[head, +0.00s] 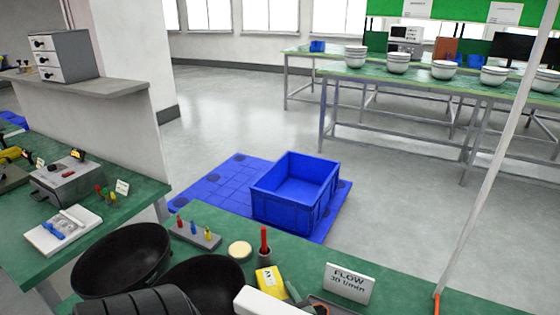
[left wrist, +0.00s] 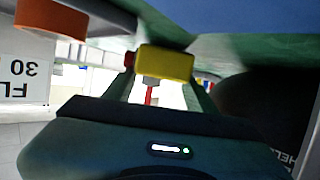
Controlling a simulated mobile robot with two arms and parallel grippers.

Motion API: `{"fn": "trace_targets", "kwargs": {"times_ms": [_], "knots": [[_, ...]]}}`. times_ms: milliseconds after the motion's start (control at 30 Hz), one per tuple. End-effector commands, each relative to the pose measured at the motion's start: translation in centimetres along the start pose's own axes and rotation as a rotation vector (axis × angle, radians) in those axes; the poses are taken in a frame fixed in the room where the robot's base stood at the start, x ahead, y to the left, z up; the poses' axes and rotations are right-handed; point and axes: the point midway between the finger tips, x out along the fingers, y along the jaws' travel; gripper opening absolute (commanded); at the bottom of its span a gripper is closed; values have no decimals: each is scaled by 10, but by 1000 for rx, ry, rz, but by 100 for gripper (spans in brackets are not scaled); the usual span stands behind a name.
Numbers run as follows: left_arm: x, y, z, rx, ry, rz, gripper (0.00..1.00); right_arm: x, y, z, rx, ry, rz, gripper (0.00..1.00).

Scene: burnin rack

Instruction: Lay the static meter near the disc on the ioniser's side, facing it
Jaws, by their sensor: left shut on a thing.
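The yellow block that I take to be the static meter (head: 270,281) is at the bottom middle of the head view, over the near green bench. It also shows in the left wrist view (left wrist: 165,62), between the fingers of my left gripper (left wrist: 163,75), which is shut on it. Whether it touches the bench is unclear. A pale round disc (head: 240,250) lies on the bench, behind and left of the meter. I cannot pick out the ioniser with certainty. My right gripper is not in view.
A red upright tool (head: 264,240) stands beside the disc. A FLOW sign (head: 349,283) is to the right. A small rack with coloured plugs (head: 196,235) is left of the disc. Large black bowls (head: 122,260) fill the left. A blue crate (head: 294,190) stands beyond the bench.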

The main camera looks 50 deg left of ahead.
Motion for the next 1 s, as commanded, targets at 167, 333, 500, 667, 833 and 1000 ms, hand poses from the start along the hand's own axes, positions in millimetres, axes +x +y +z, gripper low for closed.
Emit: {"fn": "trace_targets", "kwargs": {"times_ms": [167,333,500,667,833,1000], "knots": [[-2,-3,3,-3,2,-3,11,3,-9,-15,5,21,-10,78],[-2,-3,4,-1,0,-3,78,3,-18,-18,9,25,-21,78],[-2,-3,4,-2,1,-3,78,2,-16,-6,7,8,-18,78],[-4,-3,4,-2,0,-2,78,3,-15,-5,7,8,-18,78],[-25,-3,6,-5,-4,-1,78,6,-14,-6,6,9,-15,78],[-62,-2,6,-6,-4,-1,78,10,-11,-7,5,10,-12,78]]}}
